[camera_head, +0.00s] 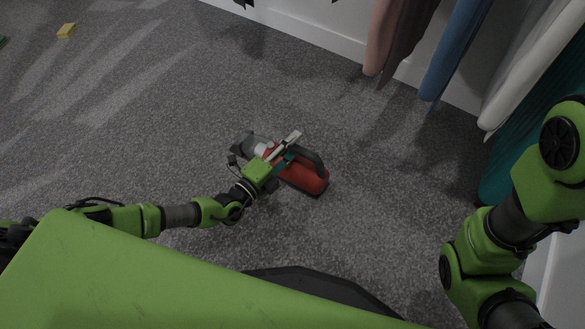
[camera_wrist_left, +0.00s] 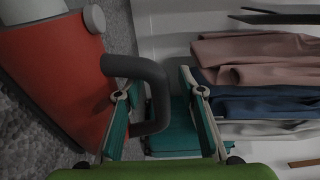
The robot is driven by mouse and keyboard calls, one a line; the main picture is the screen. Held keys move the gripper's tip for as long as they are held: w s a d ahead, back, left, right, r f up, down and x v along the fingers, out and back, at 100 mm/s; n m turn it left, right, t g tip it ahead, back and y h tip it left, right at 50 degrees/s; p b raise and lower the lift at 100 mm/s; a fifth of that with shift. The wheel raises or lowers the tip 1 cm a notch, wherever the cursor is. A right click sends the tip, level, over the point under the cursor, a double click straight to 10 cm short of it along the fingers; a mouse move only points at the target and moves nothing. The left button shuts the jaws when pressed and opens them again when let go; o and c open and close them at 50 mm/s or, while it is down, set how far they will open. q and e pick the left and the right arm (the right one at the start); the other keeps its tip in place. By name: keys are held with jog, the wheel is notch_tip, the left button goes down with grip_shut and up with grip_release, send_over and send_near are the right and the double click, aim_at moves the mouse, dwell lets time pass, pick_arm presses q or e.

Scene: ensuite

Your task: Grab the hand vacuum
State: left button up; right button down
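The hand vacuum (camera_head: 311,179) lies on the grey carpet, with a red body, a dark looped handle and a greyish front end pointing left. My left gripper (camera_head: 286,150) is over it, hiding part of its middle. In the left wrist view the red body (camera_wrist_left: 62,75) fills the left side. There the dark handle (camera_wrist_left: 154,88) lies between the two spread fingers of the left gripper (camera_wrist_left: 159,80). One finger appears on the inside of the handle loop, the other on the outside. I cannot tell whether either finger touches it. My right gripper is out of view.
Hanging clothes in pink (camera_head: 388,38), blue (camera_head: 452,50), white (camera_head: 520,60) and teal hang along the right. A white baseboard (camera_head: 300,32) runs behind them. The carpet around the vacuum is clear.

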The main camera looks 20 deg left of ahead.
pick_arm(q)
grip_shut()
jog(key=shift+r, duration=0.2)
jog(key=shift+r, duration=0.15)
